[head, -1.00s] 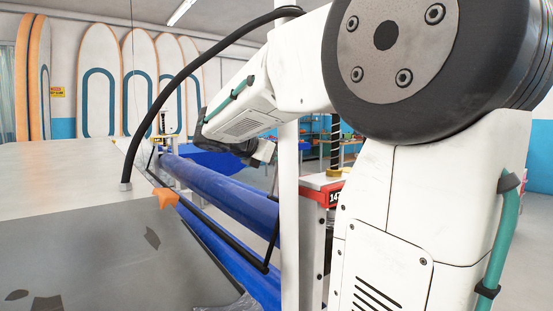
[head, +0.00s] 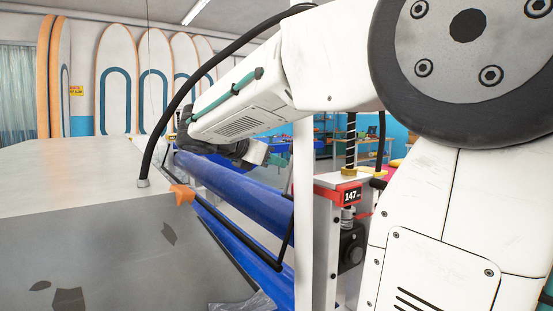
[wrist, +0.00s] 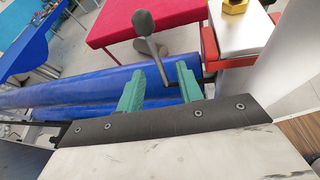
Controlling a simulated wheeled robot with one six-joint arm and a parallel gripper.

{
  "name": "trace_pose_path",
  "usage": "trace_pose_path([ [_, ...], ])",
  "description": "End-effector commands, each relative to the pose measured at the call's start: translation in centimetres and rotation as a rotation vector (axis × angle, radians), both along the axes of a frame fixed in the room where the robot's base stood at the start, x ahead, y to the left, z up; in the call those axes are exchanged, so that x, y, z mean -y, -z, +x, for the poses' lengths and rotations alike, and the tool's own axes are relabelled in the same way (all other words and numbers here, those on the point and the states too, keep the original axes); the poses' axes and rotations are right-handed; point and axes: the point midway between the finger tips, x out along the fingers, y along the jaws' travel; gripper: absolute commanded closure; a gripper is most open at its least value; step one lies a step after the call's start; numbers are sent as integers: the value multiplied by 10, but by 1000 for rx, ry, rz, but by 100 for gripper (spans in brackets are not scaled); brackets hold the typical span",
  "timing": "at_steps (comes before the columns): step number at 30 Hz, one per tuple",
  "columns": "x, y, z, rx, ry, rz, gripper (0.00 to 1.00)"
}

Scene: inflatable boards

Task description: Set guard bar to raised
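A thin black bar (head: 236,232), which looks like the guard bar, runs low along the blue rollers from an orange corner piece (head: 182,194). It bends upward at its near right end; I cannot tell its exact setting. In the wrist view, the green fingers of my gripper (wrist: 160,90) are apart, over the blue roller (wrist: 70,97). A grey crank handle with a dark knob (wrist: 143,22) shows between and beyond the fingertips; I see no grip on it.
A white post (head: 303,220) stands beside the rollers, with a red-framed display (head: 350,196) reading 147 on a stand. A grey-white table (head: 70,170) fills the left. A red-topped table (wrist: 170,15) lies beyond the gripper. Boards (head: 122,80) lean on the back wall.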

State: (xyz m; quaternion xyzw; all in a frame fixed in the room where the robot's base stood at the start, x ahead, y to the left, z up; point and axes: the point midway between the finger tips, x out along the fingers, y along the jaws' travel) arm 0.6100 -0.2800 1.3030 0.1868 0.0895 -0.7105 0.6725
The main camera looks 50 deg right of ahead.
Motion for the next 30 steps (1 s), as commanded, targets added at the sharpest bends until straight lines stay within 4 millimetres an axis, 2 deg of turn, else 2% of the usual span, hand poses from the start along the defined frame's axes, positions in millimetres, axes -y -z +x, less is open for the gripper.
trace_pose_path([
  [7, -14, 0, 0, -1, -1, 0, 64],
  [27, -15, 0, 0, -1, 0, 0, 64],
  [30, -19, 5, -5, 29, 10, 23, 64],
])
